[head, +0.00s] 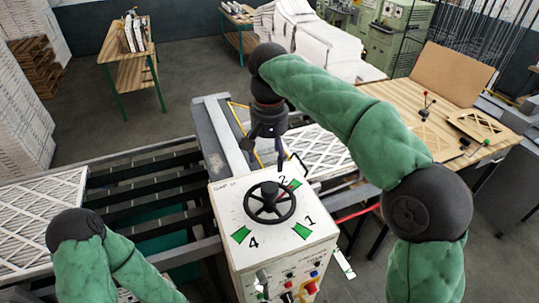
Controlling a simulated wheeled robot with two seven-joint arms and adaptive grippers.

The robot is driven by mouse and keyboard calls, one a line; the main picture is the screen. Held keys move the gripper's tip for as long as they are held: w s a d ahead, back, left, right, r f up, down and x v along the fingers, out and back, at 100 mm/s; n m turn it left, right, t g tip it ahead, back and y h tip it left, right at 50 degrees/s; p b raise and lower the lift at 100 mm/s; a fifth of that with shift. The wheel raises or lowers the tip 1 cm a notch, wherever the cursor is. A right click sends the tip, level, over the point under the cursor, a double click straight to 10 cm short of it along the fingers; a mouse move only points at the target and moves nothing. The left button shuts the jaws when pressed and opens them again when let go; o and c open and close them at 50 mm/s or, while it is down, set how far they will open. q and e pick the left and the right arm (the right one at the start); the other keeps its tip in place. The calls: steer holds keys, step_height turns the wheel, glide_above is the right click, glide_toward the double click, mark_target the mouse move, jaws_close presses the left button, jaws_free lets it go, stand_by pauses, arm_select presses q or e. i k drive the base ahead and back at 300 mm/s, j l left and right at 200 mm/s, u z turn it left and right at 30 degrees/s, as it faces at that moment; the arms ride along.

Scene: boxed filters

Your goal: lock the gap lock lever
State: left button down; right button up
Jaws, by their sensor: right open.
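A white control box (285,249) stands in the middle of the view. A black handwheel (269,203) sits on its top, with green marks and the numbers 2, 1 and 4 around it. My right gripper (268,148) points down just behind the box's back edge; it is open, and I see nothing between its fingers. A thin dark bent rod (299,161) shows right of the fingers; I cannot tell if it is the gap lock lever. A small grey lever (262,281) stands on the box's front face. My left arm shows at lower left, but its gripper is out of view.
A wooden table (440,128) with small parts is at right. Open floor lies behind the rails at left.

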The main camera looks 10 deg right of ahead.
mark_target(261, 275)
steer(key=k+l, duration=0.15)
steer(key=k, duration=0.35)
steer(key=k+l, duration=0.15)
steer(key=k, duration=0.35)
